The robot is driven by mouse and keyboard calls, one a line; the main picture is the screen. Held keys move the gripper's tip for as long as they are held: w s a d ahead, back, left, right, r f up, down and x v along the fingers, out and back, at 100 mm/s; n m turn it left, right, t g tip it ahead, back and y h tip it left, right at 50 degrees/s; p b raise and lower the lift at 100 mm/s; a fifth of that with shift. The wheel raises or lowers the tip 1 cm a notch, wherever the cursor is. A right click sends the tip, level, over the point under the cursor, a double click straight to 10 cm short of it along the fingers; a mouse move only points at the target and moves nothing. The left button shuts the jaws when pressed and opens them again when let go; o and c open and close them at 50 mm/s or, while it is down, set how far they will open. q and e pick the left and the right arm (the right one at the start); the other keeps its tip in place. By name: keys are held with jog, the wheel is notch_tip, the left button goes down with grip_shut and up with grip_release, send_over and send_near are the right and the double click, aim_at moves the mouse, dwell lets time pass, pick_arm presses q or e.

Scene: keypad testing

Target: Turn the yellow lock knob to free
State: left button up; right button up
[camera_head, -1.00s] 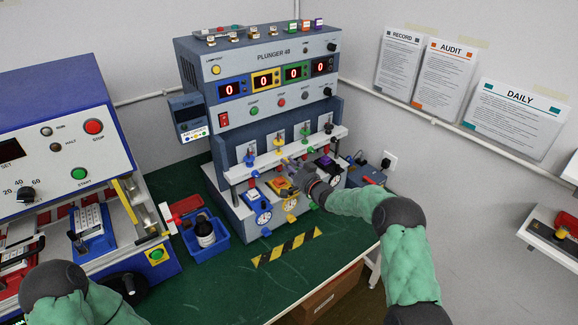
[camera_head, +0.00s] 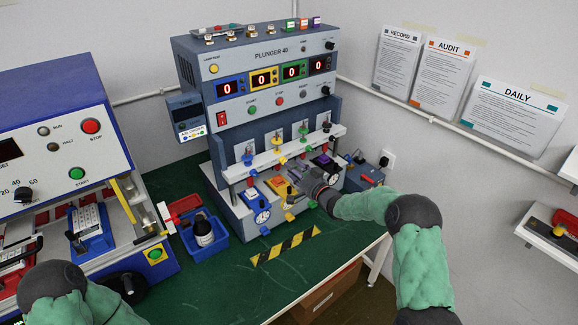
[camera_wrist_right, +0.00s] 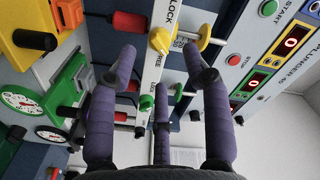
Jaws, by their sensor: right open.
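The yellow lock knob (camera_wrist_right: 160,40) is on the white bar, with the words LOCK and FREE printed beside it in the right wrist view. It also shows small in the head view (camera_head: 280,160), under the yellow plunger. My right gripper (camera_wrist_right: 160,50) is open, its purple padded fingertips on either side of the knob in the picture. I see no clear contact, and the depth gap is hard to judge. In the head view the right gripper (camera_head: 294,177) is in front of the plunger machine, partly hiding the yellow and green stations. My left gripper is out of view.
The plunger machine (camera_head: 262,80) stands on the green table (camera_head: 240,272). A red handle (camera_wrist_right: 130,22) and a green knob (camera_wrist_right: 146,102) are close to my fingers. A blue bin (camera_head: 208,248) with a bottle and another blue machine (camera_head: 50,90) are to the left.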

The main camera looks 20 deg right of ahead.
jog(key=v, duration=0.7)
jog(key=shift+s, duration=0.3)
jog(key=shift+d, duration=0.1)
